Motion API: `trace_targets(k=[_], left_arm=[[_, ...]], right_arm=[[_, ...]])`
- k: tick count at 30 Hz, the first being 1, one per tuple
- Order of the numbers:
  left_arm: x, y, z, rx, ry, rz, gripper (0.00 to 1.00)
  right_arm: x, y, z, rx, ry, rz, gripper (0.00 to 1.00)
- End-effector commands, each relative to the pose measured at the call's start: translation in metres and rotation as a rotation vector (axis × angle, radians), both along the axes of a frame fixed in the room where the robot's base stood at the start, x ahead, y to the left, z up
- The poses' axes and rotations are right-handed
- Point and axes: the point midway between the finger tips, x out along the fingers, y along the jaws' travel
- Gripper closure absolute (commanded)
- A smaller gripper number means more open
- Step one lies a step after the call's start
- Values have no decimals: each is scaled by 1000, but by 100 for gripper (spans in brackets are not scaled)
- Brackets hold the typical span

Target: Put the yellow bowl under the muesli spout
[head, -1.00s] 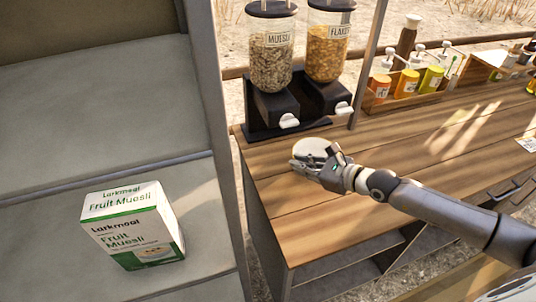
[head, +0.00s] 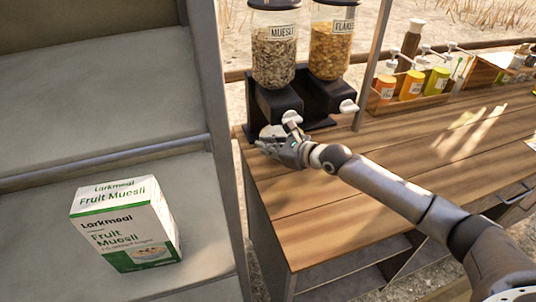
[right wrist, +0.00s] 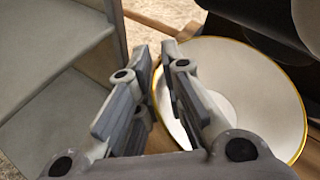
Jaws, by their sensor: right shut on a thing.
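The bowl (head: 270,131) shows a white inside; in the right wrist view the bowl (right wrist: 255,85) has a thin yellow rim. My right gripper (head: 268,144) is shut on its near-left rim, with one finger on each side of the wall in the right wrist view (right wrist: 158,62). The bowl is at the front of the muesli dispenser (head: 273,55), just below and left of its white spout handle (head: 291,117). The gripper hides part of it. I cannot tell whether it touches the counter. My left gripper is out of view.
The flakes dispenser (head: 331,45) stands right of the muesli. A grey post (head: 372,65) rises beside it. Sauce bottles stand in a wooden rack (head: 430,99). The wooden counter (head: 400,150) is clear in front. A muesli box (head: 125,225) sits on the grey shelf at left.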

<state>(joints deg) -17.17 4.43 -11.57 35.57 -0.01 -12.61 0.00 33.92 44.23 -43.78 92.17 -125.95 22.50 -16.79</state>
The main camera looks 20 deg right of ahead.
Motion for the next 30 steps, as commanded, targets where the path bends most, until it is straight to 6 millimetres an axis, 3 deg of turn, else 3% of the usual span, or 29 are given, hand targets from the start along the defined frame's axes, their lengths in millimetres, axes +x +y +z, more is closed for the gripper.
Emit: trace_targets(k=[1, 3, 15, 16, 21, 30], left_arm=[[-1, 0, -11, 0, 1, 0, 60], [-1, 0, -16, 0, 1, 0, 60], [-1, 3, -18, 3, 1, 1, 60], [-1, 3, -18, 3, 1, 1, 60], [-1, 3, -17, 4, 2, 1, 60], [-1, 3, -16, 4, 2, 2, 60]], right_arm=[[0, 0, -13, -1, 0, 0, 100], [0, -1, -19, 0, -2, 0, 100], [0, 0, -24, 1, 0, 0, 100], [0, 0, -24, 1, 0, 0, 89], [0, 0, -23, 1, 0, 0, 68], [0, 0, -22, 0, 0, 0, 68]])
